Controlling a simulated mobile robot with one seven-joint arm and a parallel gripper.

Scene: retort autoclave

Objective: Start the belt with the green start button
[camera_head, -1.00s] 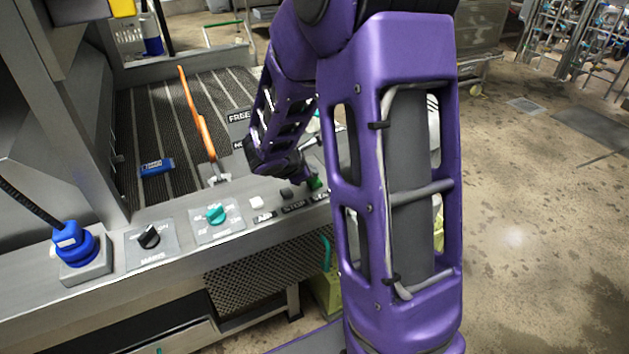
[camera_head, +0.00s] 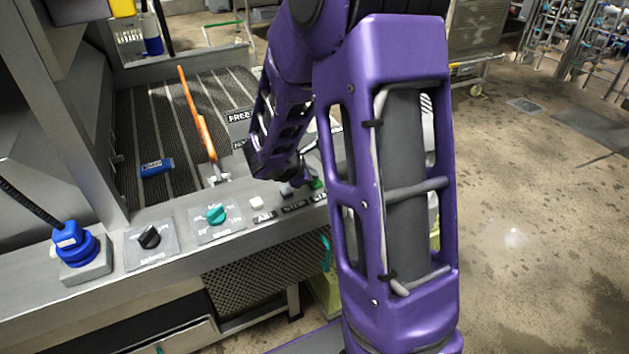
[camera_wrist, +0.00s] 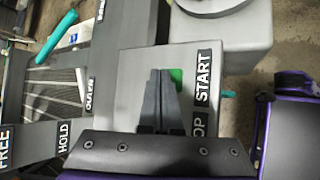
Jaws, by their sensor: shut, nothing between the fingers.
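The green start button (camera_wrist: 176,77) shows in the wrist view on the grey panel, beside the START label (camera_wrist: 203,76). My gripper (camera_wrist: 161,73) is shut and empty, with its fingertips just left of the button's visible part and covering some of it. I cannot tell whether the tips touch the button. In the head view the green button (camera_head: 316,184) sits at the panel's right end, partly hidden by my arm. My gripper (camera_head: 298,180) is low over the panel just left of it, its tips hard to make out.
The STOP label (camera_wrist: 199,122) is next to START. Left along the panel are a white button (camera_head: 256,203), a teal knob (camera_head: 216,214), a black knob (camera_head: 149,237) and a blue plug (camera_head: 74,242).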

